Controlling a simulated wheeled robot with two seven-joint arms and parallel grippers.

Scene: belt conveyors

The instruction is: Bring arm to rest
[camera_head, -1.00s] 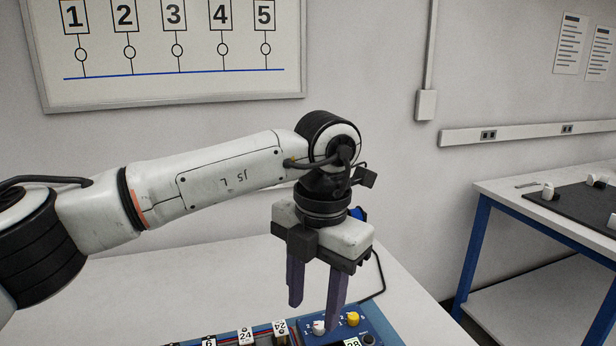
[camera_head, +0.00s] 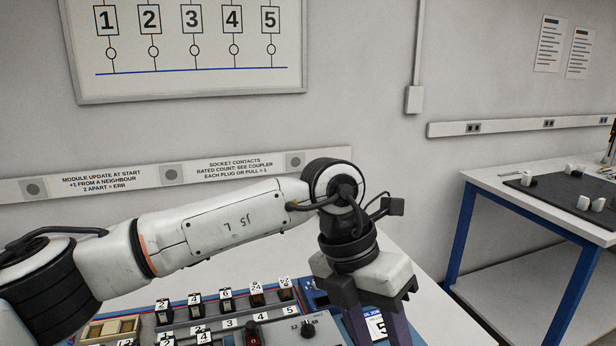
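My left arm (camera_head: 215,228) reaches in from the left, and its gripper (camera_head: 377,326) points down over the right part of the blue control panel (camera_head: 320,299). I see nothing held, but the fingertips are cut off by the bottom edge. I cannot tell whether they touch the panel. My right gripper is not in view.
Numbered plug modules (camera_head: 226,299) stand in rows left of the gripper, close under my arm. A black knob (camera_head: 308,328) is beside the fingers. A blue-legged table (camera_head: 478,178) with a dark mat (camera_head: 560,200) stands at the right. A labelled rail (camera_head: 120,182) runs along the wall.

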